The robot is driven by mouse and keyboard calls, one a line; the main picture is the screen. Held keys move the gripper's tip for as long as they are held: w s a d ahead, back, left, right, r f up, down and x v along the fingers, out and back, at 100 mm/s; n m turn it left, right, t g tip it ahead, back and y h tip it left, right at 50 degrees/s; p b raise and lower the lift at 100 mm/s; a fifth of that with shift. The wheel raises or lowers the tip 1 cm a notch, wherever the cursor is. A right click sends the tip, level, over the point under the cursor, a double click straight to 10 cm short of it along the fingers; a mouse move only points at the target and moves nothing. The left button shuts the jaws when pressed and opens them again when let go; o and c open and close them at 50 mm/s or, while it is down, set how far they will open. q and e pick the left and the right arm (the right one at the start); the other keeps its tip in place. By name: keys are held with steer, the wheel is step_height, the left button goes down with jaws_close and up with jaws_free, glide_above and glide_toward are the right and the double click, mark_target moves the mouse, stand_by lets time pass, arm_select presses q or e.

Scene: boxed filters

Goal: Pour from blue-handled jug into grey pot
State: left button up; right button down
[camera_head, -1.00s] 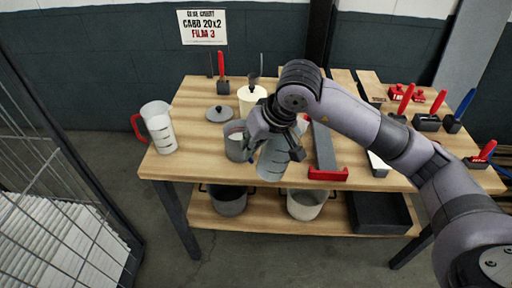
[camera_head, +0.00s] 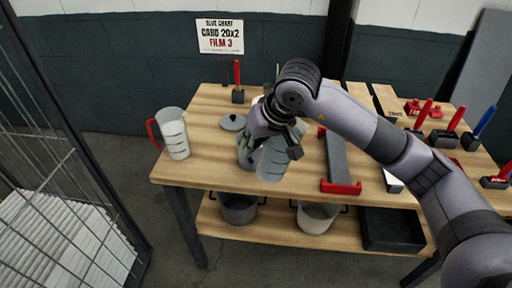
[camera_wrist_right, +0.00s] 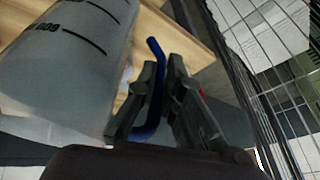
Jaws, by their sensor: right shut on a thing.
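The blue-handled jug (camera_head: 273,160) is a clear, marked jug, held tilted over the front middle of the table. My right gripper (camera_head: 281,138) is shut on its blue handle, which also shows between the fingers in the right wrist view (camera_wrist_right: 155,48). The jug body (camera_wrist_right: 68,62) fills the upper left there. The grey pot (camera_head: 244,153) stands on the table just left of and behind the jug, partly hidden by the jug and my gripper. I cannot tell whether liquid is flowing. My left gripper is not in view.
A red-handled jug (camera_head: 174,134) stands at the table's left. A grey lid (camera_head: 232,122) lies behind the pot. A grey bar with red ends (camera_head: 338,160) lies to the right. Pots and a black bin (camera_head: 390,230) sit on the lower shelf. A wire cage (camera_head: 70,150) stands left.

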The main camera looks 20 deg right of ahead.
steer(key=w+a+r, duration=0.1)
steer(key=w+a, duration=0.3)
steer(key=w, duration=0.3)
steer(key=w+a+r+y, duration=0.1)
steer(key=w+a, duration=0.4)
steer(key=w, duration=0.3)
steer(key=shift+a+r, duration=0.25)
steer(key=shift+r, duration=0.15)
stand_by(2.5)
steer(key=shift+w+a, duration=0.1)
steer(key=shift+w, duration=0.05)
steer(key=shift+r+y+b, duration=0.6)
steer(key=shift+y+b, duration=0.4)
steer(key=shift+b, duration=0.3)
stand_by(2.2)
